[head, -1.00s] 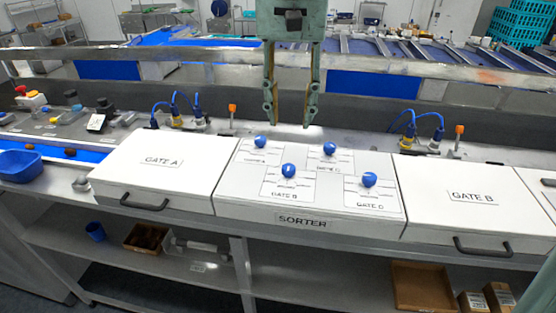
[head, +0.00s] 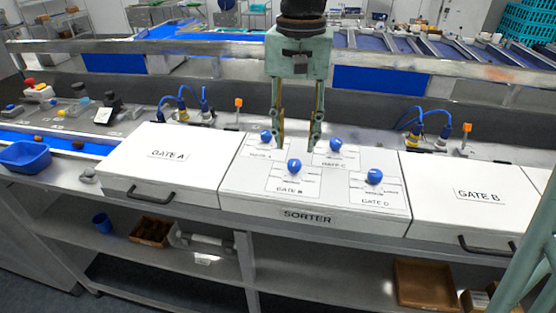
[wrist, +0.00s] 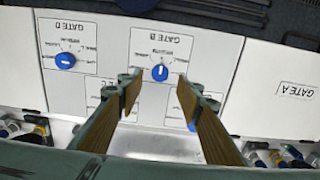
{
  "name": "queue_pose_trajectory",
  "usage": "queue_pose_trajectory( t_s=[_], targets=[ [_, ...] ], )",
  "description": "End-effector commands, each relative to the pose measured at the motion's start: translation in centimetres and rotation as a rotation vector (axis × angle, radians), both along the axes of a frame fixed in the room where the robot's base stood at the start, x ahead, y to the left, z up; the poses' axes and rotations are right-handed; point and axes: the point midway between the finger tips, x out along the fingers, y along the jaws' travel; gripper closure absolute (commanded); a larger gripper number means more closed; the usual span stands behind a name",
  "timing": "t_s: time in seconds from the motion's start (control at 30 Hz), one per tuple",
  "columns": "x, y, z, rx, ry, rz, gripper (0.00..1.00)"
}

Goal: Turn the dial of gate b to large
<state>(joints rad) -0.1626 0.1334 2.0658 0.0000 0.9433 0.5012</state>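The gate B dial (head: 294,166) is a round blue knob with a white mark, at the front left of the sorter panel (head: 240,195). In the wrist view the panel appears upside down, and the gate B dial (wrist: 159,73) shows its white mark roughly upright in the picture, along the line to the GATE B label. The small setting words around it are too blurred to read surely. My gripper (head: 296,149) points down, open and empty, above the panel and behind the dial. In the wrist view its two fingers (wrist: 156,92) stand apart, just below the dial in the picture.
The gate A dial (head: 266,136), gate C dial (head: 336,145) and gate D dial (head: 374,177) surround it. White covers marked GATE A (head: 150,180) and GATE B (head: 440,195) flank the panel. A metal rail (head: 200,103) runs behind.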

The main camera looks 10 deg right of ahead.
Motion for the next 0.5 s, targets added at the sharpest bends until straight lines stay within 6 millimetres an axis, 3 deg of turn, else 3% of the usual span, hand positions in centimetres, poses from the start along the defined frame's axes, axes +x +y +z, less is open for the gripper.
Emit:
queue_pose_trajectory(
  t_s=[0.2,0.5],
  targets=[
    [0.0,0.0,-3.0,0.0,0.002,0.0,0.67],
    [0.0,0.0,-5.6,0.0,0.0,0.0,0.67]
  ],
)
